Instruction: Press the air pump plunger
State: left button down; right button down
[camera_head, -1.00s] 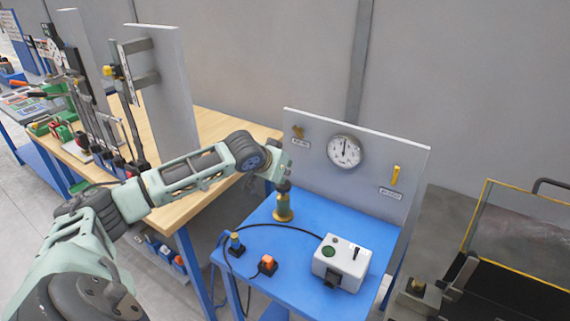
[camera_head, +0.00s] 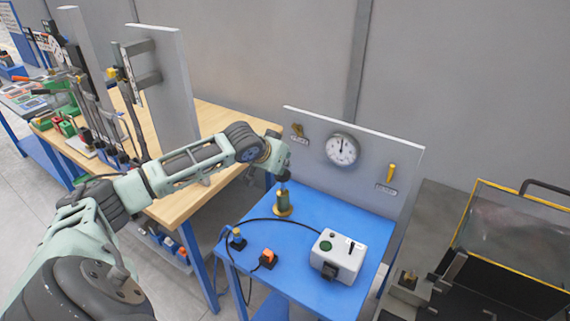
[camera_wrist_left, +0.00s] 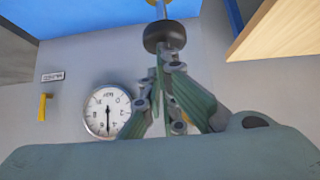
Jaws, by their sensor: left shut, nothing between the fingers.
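The air pump (camera_head: 283,204) is a small olive-yellow cylinder standing upright near the back left of the blue table (camera_head: 300,285). Its plunger shows in the left wrist view as a round black knob (camera_wrist_left: 170,36) on a thin rod. My left gripper (camera_head: 284,179) is shut and empty, pointing down right above the pump. In the left wrist view its fingertips (camera_wrist_left: 168,56) meet the knob's outline; I cannot tell whether they touch. In the head view the gripper hides much of the knob. My right gripper is not in view.
A grey panel behind the pump carries a round gauge (camera_head: 342,149) and a yellow lever (camera_head: 391,173). A wooden bench (camera_head: 205,195) stands at left.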

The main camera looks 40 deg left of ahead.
pick_arm(q)
jog(key=b+v, duration=0.2)
jog(key=v, duration=0.7)
jog(key=shift+b, duration=0.35)
dwell(0.6)
